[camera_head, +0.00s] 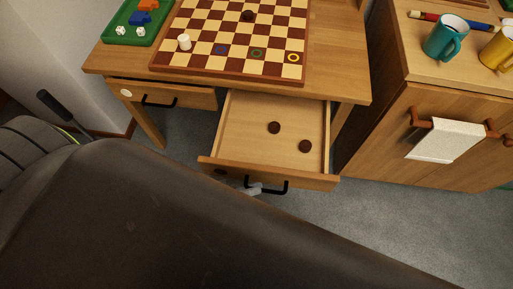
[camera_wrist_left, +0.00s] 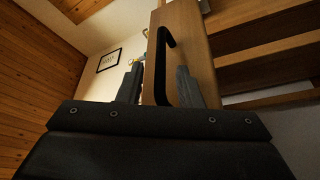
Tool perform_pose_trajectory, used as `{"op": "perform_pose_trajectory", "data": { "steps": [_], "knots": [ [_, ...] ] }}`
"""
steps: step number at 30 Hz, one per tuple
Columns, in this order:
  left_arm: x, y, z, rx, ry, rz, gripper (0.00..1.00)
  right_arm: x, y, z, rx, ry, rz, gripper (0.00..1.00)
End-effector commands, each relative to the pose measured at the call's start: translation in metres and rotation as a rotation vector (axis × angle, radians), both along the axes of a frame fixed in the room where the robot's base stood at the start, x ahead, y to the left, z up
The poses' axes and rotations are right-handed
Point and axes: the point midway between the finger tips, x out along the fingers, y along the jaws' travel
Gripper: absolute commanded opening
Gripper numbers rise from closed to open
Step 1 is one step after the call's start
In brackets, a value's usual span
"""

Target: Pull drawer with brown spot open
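The drawer with the brown spot (camera_head: 221,171) is the right one under the desk, and it stands pulled well out. Its front (camera_head: 310,180) carries a black bar handle (camera_head: 267,187). Two dark round pieces lie inside the drawer. My left gripper (camera_head: 254,188) is at the left end of this handle, mostly hidden behind my dark arm. In the left wrist view, its two fingers (camera_wrist_left: 158,75) stand apart, with the black handle (camera_wrist_left: 162,50) between them and a gap at the left finger. My right gripper is in neither view.
The left drawer (camera_head: 190,96), with a pale spot, is shut. On the desk are a checkerboard (camera_head: 235,66) with a few pieces and a green tray (camera_head: 132,38). A cabinet (camera_head: 400,110) with mugs and a hanging white towel stands at right. Grey floor is free between them.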

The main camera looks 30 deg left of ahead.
Motion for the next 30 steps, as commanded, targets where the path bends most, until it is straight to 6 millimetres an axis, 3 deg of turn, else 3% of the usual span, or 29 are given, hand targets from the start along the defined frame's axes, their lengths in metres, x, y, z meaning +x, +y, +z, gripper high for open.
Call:
{"op": "perform_pose_trajectory", "data": {
  "steps": [5, 18, 24, 30],
  "knots": [
    [-0.023, 0.032, -0.010, 0.005, 0.006, -0.002, 0.32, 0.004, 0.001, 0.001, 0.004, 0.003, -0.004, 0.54],
    [-0.079, 0.111, -0.030, 0.003, 0.003, 0.000, 0.32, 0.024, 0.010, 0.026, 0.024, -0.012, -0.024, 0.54],
    [-0.090, 0.126, -0.032, 0.001, 0.001, 0.001, 0.32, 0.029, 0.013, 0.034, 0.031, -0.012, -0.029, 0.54],
    [-0.091, 0.128, -0.032, 0.000, 0.000, 0.000, 0.32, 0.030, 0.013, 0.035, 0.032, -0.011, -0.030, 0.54]
  ]
}}
